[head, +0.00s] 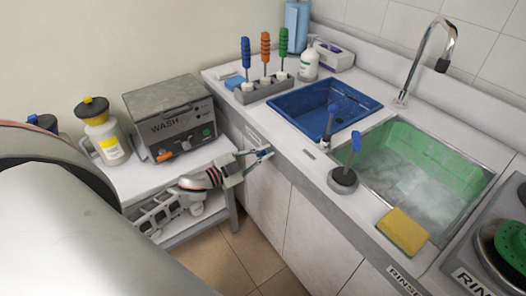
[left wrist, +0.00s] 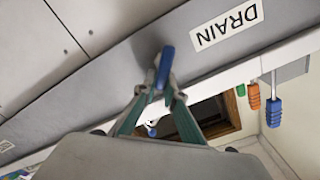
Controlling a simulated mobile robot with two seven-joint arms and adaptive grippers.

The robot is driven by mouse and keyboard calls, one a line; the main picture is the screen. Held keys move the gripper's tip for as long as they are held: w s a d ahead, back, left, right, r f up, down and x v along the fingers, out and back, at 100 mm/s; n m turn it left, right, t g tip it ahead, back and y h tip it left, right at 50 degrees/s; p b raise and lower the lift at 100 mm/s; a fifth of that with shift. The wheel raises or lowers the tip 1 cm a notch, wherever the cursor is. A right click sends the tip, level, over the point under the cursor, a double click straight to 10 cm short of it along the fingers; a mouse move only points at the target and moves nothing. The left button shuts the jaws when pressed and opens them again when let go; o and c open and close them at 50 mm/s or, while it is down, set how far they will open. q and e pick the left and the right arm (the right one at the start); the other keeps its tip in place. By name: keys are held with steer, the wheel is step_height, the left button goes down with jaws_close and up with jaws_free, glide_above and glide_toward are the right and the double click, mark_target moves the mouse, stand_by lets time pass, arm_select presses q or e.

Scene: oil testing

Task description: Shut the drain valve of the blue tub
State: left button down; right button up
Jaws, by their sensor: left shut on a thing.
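The blue tub (head: 305,108) is set into the white counter, and a blue-handled tool leans in it. On the counter's front face below the tub is a small valve with a blue lever (head: 265,152). In the left wrist view the blue lever (left wrist: 165,67) lies between my fingertips, beside a DRAIN label (left wrist: 227,25). My left gripper (head: 258,155) is shut on this lever, reaching it from the left. The fingertips partly cover the valve, and its body is mostly hidden. My right gripper is not in view.
A sink with a green basket (head: 440,165) and a yellow sponge (head: 403,231) are right.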

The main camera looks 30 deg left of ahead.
arm_select(q)
steer(key=m, duration=0.1)
steer(key=m+b, duration=0.1)
steer(key=m, duration=0.1)
steer(key=f+m, duration=0.1)
steer(key=shift+s+d+m, duration=0.1)
steer(key=shift+d+m, duration=0.2)
steer(key=shift+d, duration=0.05)
steer(key=shift+d+f+m+b, duration=0.1)
steer(key=shift+f+m+b, duration=0.15)
steer(key=shift+m+b, duration=0.8)
steer(key=shift+d+f+m+b, duration=0.1)
steer(key=shift+f+m+b, duration=0.25)
steer(key=shift+m, duration=1.3)
steer(key=shift+r, duration=0.1)
steer(key=shift+s, duration=0.1)
steer(key=c, duration=2.1)
jaws_free()
steer(key=shift+a, duration=0.1)
